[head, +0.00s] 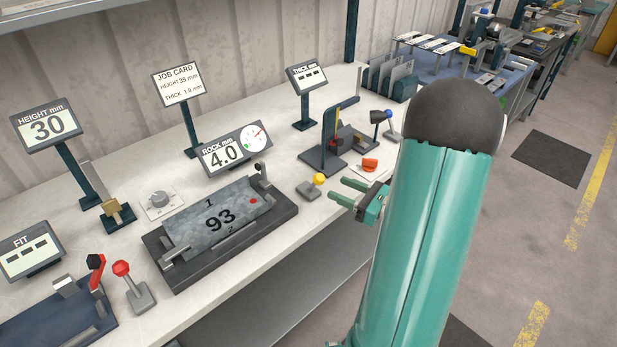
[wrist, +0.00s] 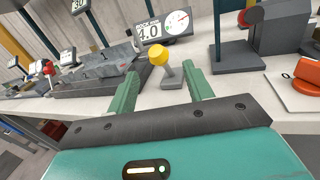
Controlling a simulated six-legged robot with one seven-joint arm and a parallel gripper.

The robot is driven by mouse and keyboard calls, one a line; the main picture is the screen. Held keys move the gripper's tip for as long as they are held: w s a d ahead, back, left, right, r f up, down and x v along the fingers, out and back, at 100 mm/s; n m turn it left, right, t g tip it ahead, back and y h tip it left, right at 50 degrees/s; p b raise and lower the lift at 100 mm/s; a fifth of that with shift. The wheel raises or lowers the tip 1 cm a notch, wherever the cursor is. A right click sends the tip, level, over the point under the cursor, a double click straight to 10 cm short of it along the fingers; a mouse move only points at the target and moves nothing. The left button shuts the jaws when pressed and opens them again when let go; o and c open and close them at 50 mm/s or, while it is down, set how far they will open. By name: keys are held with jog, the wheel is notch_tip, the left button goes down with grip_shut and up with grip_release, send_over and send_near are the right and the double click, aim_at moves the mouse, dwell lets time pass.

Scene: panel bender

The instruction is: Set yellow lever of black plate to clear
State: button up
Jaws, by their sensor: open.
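The yellow lever (head: 319,179) has a round yellow knob and a small grey base, and stands on the bench just right of the black plate (head: 284,222). In the wrist view, the yellow lever (wrist: 158,55) leans left on its grey stem, ahead of and between my fingertips. My gripper (head: 339,191) is open and empty, just right of the lever and apart from it in the head view. In the wrist view, both green fingers of my gripper (wrist: 160,74) point towards the lever. The black plate carries a grey sheet (head: 220,217) marked 93.
A red-knobbed lever (head: 122,268) stands left of the plate. A ROCK display (head: 234,151) reads 4.0. Right of the yellow lever are a dark stand (head: 323,158) and an orange-red item (head: 370,164) on a white card. The bench's front edge runs below my gripper.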

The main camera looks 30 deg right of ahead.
aim_at(312, 185)
jog(key=x, duration=0.9)
jog(key=shift+w+a, duration=0.2)
jog(key=shift+w, duration=0.1)
grip_shut()
